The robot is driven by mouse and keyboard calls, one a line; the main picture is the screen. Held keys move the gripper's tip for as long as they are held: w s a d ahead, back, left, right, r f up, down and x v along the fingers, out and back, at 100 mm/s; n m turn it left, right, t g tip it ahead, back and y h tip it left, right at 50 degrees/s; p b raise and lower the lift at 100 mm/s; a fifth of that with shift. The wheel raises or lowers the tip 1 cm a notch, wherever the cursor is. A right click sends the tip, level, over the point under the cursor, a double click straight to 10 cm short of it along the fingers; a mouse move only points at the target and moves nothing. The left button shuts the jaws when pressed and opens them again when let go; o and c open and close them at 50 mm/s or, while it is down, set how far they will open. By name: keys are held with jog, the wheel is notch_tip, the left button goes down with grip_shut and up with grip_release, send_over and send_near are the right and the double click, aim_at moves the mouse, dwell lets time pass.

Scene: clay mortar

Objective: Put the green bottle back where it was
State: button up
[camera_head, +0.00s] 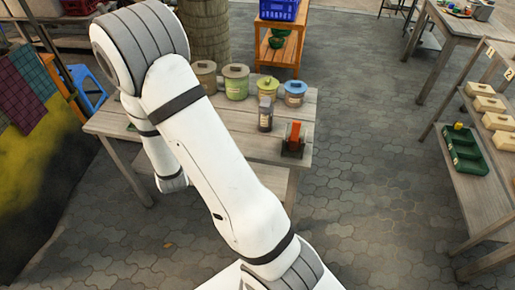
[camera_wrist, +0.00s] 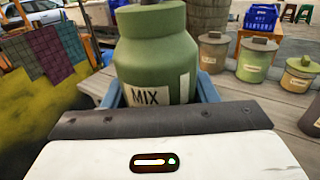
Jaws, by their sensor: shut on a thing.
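In the wrist view a green bottle (camera_wrist: 152,58) with a narrower neck and a white "MIX" label stands upright in the picture between my gripper's blue fingers. My gripper (camera_wrist: 160,92) is shut on it. The bottle's lower part is hidden behind the gripper body, so I cannot tell whether its base touches anything. In the head view my arm hides the gripper and nearly all of the bottle, at the left end of the wooden table (camera_head: 228,118).
A row of lidded canisters, including a brown one (camera_head: 205,78), a green one (camera_head: 236,84) and a blue-lidded one (camera_head: 294,95), stands along the table's back. A dark bottle (camera_head: 265,117) and an orange item in a dark holder (camera_head: 294,139) stand at its right. A shelf holds a green tray (camera_head: 463,158).

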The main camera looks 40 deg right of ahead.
jog(key=shift+w+d, duration=0.1)
jog(key=shift+d, duration=0.15)
jog(key=s+d+f+m+g+h+b, duration=1.1)
jog(key=d+f+m+g+h+b, duration=0.1)
jog(key=d+f+g+h+b, duration=0.15)
jog(key=shift+m+y, duration=0.25)
jog(key=shift+m, duration=0.05)
jog(key=shift+s+f+p+x, duration=0.15)
jog(key=shift+f+x, duration=0.25)
jog(key=shift+x, duration=2.65)
jog(key=shift+s+f+p+x, duration=0.15)
jog(key=shift+f+x, duration=0.25)
jog(key=shift+x, duration=2.65)
jog(key=shift+s+f+x, duration=0.1)
jog(key=shift+f+x, duration=0.3)
jog(key=shift+x, duration=2.6)
jog(key=shift+d+f, duration=0.1)
jog(key=shift+f, duration=0.2)
jog(key=o, duration=1)
